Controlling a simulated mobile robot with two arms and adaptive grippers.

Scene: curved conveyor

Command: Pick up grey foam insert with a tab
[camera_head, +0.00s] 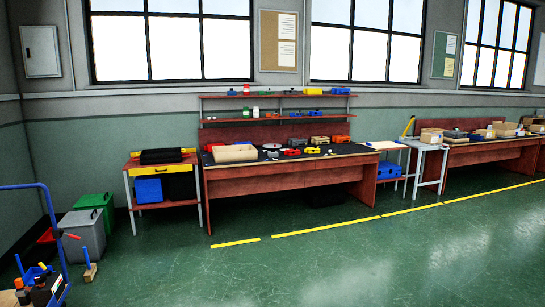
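I cannot make out a grey foam insert with a tab for certain. The long wooden workbench (285,176) stands across the room with many small items on its dark top, too small to tell apart. A dark grey flat item (455,133) lies on the right workbench (485,154) among boxes, and I cannot tell what it is. Neither of my grippers shows in the head view.
A blue-handled cart (54,215) with tools is at the lower left. A grey bin (84,232) and a green bin (98,203) stand behind it. A side table (163,170) is left of the long bench. Green floor with a yellow line is open in front.

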